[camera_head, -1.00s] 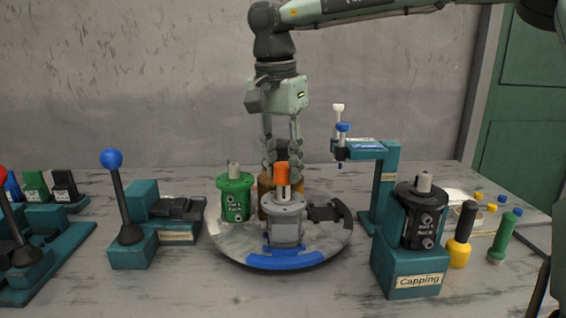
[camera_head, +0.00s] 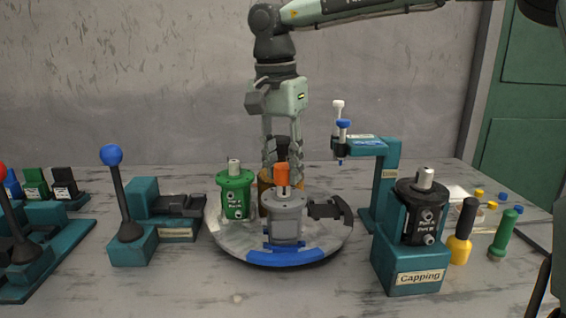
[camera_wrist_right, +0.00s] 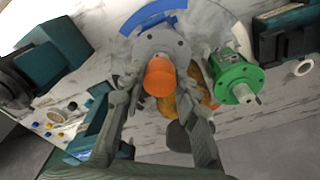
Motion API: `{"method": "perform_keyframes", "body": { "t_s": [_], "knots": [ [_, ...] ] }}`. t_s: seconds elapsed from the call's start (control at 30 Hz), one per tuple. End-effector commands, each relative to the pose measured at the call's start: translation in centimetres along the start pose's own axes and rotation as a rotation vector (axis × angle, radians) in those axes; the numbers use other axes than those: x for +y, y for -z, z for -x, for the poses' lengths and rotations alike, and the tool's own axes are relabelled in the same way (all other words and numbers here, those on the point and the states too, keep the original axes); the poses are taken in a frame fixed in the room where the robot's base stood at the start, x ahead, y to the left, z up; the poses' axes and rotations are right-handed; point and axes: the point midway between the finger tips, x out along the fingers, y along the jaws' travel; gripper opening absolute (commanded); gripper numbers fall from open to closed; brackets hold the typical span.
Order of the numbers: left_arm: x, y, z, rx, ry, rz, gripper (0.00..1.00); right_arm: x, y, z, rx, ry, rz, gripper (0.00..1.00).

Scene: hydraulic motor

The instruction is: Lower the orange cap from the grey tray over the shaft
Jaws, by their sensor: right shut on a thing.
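My right gripper (camera_head: 282,162) reaches down from above and is shut on the cap. In the right wrist view the cap (camera_wrist_right: 159,77) sits between my two fingers, above the grey motor's round flange (camera_wrist_right: 163,45). My left gripper is out of view.
The grey motor stands on a round turntable (camera_head: 229,238) with a blue front clamp. A green motor (camera_head: 235,195) stands close on the left. A yellow-orange thing (camera_wrist_right: 190,100) is close behind. The teal Capping station (camera_head: 412,268) with a black motor stands right.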

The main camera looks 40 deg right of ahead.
Motion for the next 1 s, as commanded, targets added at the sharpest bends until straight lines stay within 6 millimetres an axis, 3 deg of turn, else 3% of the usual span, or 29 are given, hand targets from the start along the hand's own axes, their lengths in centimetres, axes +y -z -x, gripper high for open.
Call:
{"method": "perform_keyframes", "body": {
  "t_s": [0.37, 0.4, 0.57, 0.77, 0.93, 1.0],
  "knots": [
    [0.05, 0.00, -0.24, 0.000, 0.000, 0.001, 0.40, -0.01, -0.05, -0.45, 0.000, 0.000, 0.000, 0.19],
    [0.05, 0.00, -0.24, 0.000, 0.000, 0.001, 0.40, -0.01, -0.05, -0.45, 0.000, 0.000, 0.000, 0.35],
    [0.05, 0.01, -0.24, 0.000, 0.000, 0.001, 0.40, -0.01, -0.05, -0.44, 0.000, 0.000, 0.000, 0.54],
    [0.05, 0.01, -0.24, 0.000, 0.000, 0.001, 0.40, -0.02, -0.05, -0.43, 0.000, 0.000, 0.000, 0.54],
    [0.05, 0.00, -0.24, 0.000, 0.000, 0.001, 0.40, -0.02, -0.05, -0.43, 0.000, 0.000, 0.000, 0.74],
    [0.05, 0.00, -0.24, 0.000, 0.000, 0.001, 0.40, -0.02, -0.05, -0.43, 0.000, 0.000, 0.000, 0.75]
  ]
}}
